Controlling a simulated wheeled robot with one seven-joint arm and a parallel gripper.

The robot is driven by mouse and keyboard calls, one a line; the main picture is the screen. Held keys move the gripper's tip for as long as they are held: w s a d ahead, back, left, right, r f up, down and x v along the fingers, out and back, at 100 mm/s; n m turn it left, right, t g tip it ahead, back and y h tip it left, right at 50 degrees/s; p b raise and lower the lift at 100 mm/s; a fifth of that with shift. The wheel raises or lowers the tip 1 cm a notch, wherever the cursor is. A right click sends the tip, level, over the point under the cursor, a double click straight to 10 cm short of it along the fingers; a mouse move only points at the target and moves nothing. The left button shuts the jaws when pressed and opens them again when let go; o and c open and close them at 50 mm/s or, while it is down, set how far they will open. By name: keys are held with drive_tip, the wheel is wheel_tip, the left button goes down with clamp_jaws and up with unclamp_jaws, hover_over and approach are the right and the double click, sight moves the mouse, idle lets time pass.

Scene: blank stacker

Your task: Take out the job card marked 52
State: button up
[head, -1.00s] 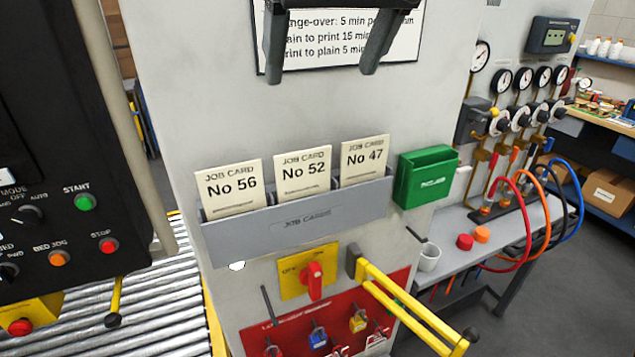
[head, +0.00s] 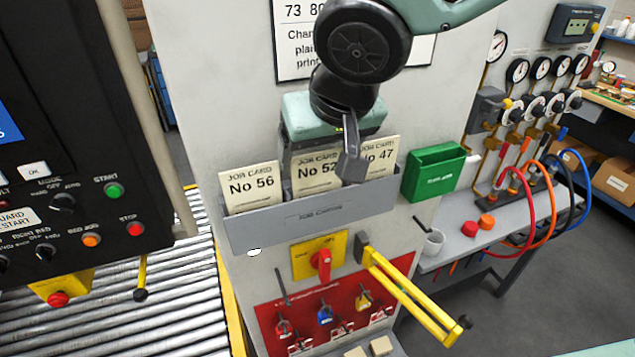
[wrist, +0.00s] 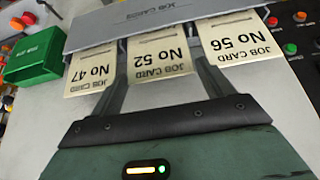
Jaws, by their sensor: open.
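The job card marked 52 (head: 313,172) stands in the middle slot of the grey card rack (head: 310,215), between card 56 (head: 250,188) and card 47 (head: 382,155). In the wrist view card 52 (wrist: 158,58) appears upside down and fully readable. My gripper (head: 318,170) is in front of the rack at the cards' height and partly covers cards 52 and 47 in the head view. In the wrist view my gripper (wrist: 160,75) is open, its fingers to either side of card 52. I cannot tell whether they touch it.
A green box (head: 433,172) is fixed right of the rack. Below are a yellow plate with a red switch (head: 322,263), a yellow bar handle (head: 412,297) sticking out, and a red lockout board (head: 325,312). A black control panel (head: 70,130) stands on the left.

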drive_tip(key=shift+w+f, duration=0.1)
drive_tip(key=shift+f, duration=0.1)
drive_tip(key=c, duration=0.9)
drive_tip(key=shift+r, duration=0.25)
